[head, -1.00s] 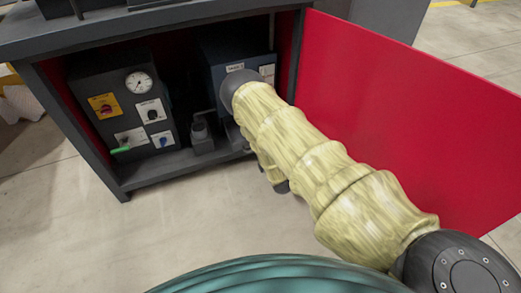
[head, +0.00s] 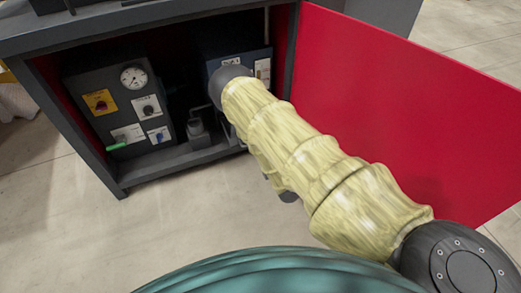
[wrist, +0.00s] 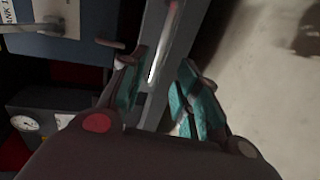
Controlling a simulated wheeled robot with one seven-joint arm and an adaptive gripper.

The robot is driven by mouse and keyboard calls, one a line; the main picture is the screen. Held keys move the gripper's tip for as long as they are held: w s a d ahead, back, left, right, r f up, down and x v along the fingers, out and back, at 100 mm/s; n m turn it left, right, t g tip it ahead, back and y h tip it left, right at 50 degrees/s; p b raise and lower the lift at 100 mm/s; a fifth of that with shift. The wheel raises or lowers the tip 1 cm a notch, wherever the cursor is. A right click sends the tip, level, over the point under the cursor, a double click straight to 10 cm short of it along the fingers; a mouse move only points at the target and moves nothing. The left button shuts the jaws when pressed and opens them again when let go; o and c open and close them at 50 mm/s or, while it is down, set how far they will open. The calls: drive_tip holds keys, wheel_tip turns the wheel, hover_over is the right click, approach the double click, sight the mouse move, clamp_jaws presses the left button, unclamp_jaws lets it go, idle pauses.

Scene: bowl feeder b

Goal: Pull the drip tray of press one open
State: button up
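In the wrist view my gripper (wrist: 165,92) is open, its two teal-padded fingers apart. A grey frame bar (wrist: 158,60) with a bright streak shows between and beyond the fingers; I cannot tell whether they touch it. In the head view my arm reaches into the open cabinet (head: 122,182), and the gripper is hidden there. A blue box (head: 206,66) with small labels sits behind the arm's end. The blue box (wrist: 65,48) fills the upper left of the wrist view, with a label and a metal lever. I cannot clearly pick out a drip tray in either view.
A dark control box (head: 110,100) with a gauge, knobs and a green handle stands at the cabinet's left. A small dark container (head: 199,133) stands beside it. The red door (head: 390,105) is open at the right. The floor (head: 90,235) in front is clear.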

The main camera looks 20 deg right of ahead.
drive_tip(key=shift+v, duration=2.1)
drive_tip(key=s+a+f+m+g, duration=0.1)
drive_tip(key=s+a+m+g, duration=0.2)
drive_tip(key=s+m+g, duration=0.7)
drive_tip(key=s+a+f+m+g, duration=0.2)
drive_tip(key=s+a+m, duration=0.15)
drive_tip(key=s, duration=1.25)
drive_tip(key=s+a+r+m+g+y+p, duration=0.1)
drive_tip(key=s+a+r+m+g, duration=0.15)
drive_tip(key=s, duration=0.25)
drive_tip(key=s+a+r+m+g, duration=0.1)
drive_tip(key=s+a+r+m, duration=0.15)
drive_tip(key=s, duration=0.35)
wheel_tip(320, 180, up, 37)
drive_tip(key=p, duration=3.7)
drive_tip(key=shift+w+d+n, duration=0.2)
drive_tip(key=shift+d+n, duration=0.15)
